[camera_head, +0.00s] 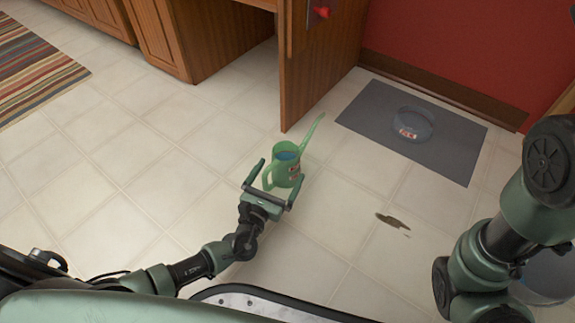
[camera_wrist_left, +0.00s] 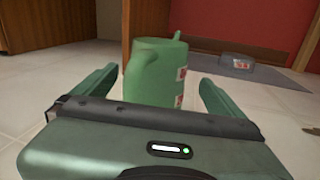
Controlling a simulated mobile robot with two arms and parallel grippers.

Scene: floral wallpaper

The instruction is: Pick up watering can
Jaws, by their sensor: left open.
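A green watering can (camera_head: 286,166) stands upright on the tiled floor, its long spout pointing up and right and its handle on the near left side. My left gripper (camera_head: 274,178) is open, with its two fingers on either side of the can's lower part. In the left wrist view the can (camera_wrist_left: 155,75) stands between the open fingers of the left gripper (camera_wrist_left: 158,92), with gaps visible on both sides. The can's base is hidden behind the gripper body there. My right arm shows at the right, but its gripper is not in view.
A wooden panel (camera_head: 300,75) stands just behind the can. A grey mat (camera_head: 365,115) with a clear bowl (camera_head: 413,124) lies to the right. A dark spill (camera_head: 392,221) is on the floor. Wooden cabinets (camera_head: 200,40) and a striped rug (camera_head: 35,65) are at the left.

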